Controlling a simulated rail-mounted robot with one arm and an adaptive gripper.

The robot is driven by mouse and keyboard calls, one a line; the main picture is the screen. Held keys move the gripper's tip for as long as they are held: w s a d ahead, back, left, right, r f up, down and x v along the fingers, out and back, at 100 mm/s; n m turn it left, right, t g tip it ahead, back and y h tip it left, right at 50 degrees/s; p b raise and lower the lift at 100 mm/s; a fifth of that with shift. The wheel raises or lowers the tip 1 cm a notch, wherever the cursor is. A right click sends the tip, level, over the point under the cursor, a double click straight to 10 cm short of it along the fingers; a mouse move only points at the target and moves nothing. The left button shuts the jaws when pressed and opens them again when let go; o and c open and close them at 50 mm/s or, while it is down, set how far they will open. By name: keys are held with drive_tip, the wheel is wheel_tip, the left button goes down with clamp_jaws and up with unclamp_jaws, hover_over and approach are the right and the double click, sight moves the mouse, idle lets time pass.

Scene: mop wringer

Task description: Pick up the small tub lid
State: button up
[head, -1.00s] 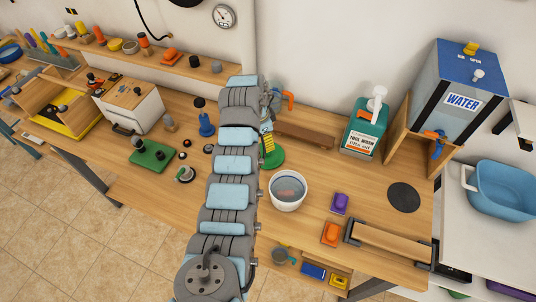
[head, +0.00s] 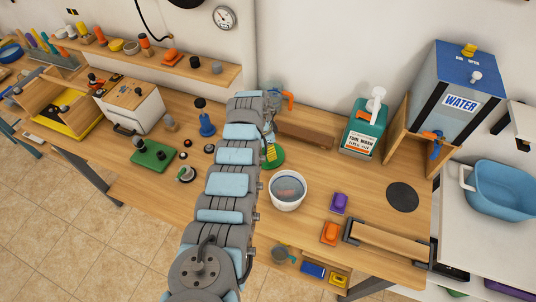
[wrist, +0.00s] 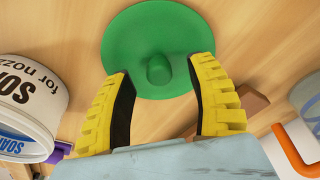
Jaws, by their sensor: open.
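The small tub lid is a round green disc (wrist: 130,50) with a short knob (wrist: 158,69) at its middle, lying on the wooden bench. In the head view the lid (head: 277,163) is partly hidden behind my arm and gripper. My gripper (wrist: 161,72) has two yellow ribbed fingers with black inner pads. It is open and empty, with its fingertips spread on either side of the knob in the wrist view. I cannot tell how high the fingertips are above the lid. The white tub (head: 287,203) stands in front and to the right of the lid, holding liquid.
The tub (wrist: 30,108) shows close beside the left finger in the wrist view. A brown block (head: 305,136) lies behind the lid, and an orange-handled item (head: 289,97) is near my wrist. A blue bottle-shaped item (head: 206,122) stands to the left.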

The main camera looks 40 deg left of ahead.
drive_tip(key=shift+d+f, duration=0.1)
drive_tip(key=shift+f, duration=0.55)
clamp_jaws()
